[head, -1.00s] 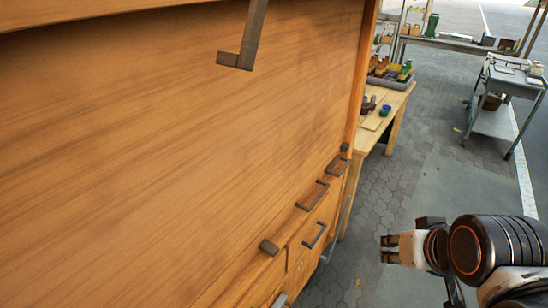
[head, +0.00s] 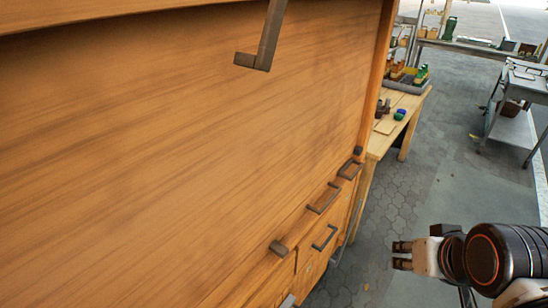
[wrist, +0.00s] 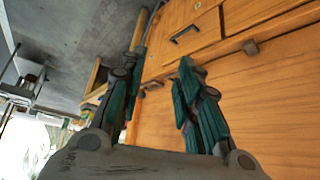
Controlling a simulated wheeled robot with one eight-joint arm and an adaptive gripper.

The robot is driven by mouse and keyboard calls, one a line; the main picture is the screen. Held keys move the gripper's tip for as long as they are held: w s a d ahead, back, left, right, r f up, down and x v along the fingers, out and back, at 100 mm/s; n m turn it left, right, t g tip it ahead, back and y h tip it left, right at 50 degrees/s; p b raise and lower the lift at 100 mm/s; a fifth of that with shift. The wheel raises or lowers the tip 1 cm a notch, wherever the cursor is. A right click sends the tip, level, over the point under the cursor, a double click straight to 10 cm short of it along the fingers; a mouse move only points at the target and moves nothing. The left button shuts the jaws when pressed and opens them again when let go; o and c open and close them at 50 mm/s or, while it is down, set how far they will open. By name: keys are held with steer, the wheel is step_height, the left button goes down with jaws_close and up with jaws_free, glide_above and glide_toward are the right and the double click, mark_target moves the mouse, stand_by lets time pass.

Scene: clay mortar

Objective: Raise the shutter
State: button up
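The shutter (head: 200,130) is a large wood-grained panel filling the left and middle of the head view. It reaches down close to the drawers. Two short dark knobs stand near its lower edge, a near one (head: 278,248) and a far one (head: 358,151). My gripper (head: 402,255) is at the lower right of the head view, over the paving, apart from the cabinet. In the wrist view my gripper (wrist: 163,60) shows two teal fingers spread, with nothing between them. The shutter (wrist: 265,110) fills the right of that view.
Drawers with dark bar handles (head: 325,237) lie below the shutter. A dark L-shaped bar (head: 268,45) hangs in front of its upper part. A wooden table (head: 410,105) with a bottle tray stands beyond the cabinet, and a grey cart (head: 520,100) farther right. The paving (head: 375,220) between is clear.

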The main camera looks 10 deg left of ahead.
steer(key=shift+c, duration=0.2)
steer(key=w+a+r+m+g+p, duration=0.1)
steer(key=w+r, duration=0.4)
steer(key=w, duration=0.2)
steer(key=m+g+p, duration=0.5)
steer(key=g, duration=0.1)
glide_above(331, 199)
step_height(331, 199, down, 12)
step_height(331, 199, down, 13)
steer(key=b, duration=0.3)
steer(key=shift+f+b, duration=0.15)
steer(key=shift+b, duration=0.2)
steer(key=shift+c, duration=0.5)
